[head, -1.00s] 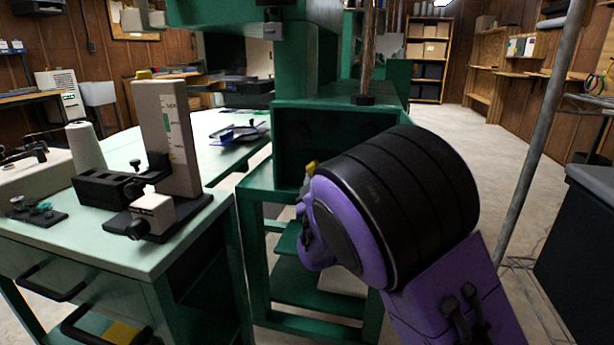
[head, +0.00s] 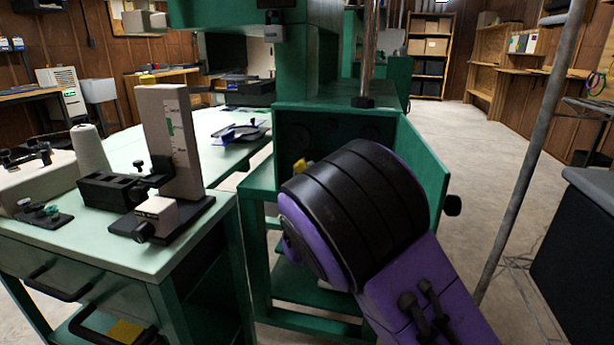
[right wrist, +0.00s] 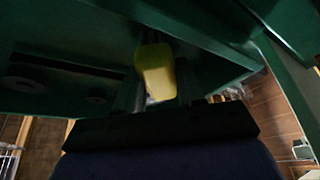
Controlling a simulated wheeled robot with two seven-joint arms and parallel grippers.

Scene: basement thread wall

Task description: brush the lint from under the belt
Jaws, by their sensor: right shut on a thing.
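My right arm reaches toward the open green housing (head: 340,106) in the head view, and its dark wrist covers part of the opening. The right gripper (right wrist: 157,88) is shut on a yellow piece, which looks like the brush handle (right wrist: 155,70); a bit of that yellow also shows in the head view (head: 301,165). The brush's bristles cannot be seen. In the right wrist view, dark round wheels (right wrist: 26,78) sit on the green inner wall, left of the gripper. The belt and the lint cannot be made out in the dark interior. My left gripper is out of view.
A pale bench (head: 190,235) with a grey upright gauge (head: 170,140) is at left. A slanted grey pole (head: 530,140) stands at right. Open floor lies behind it.

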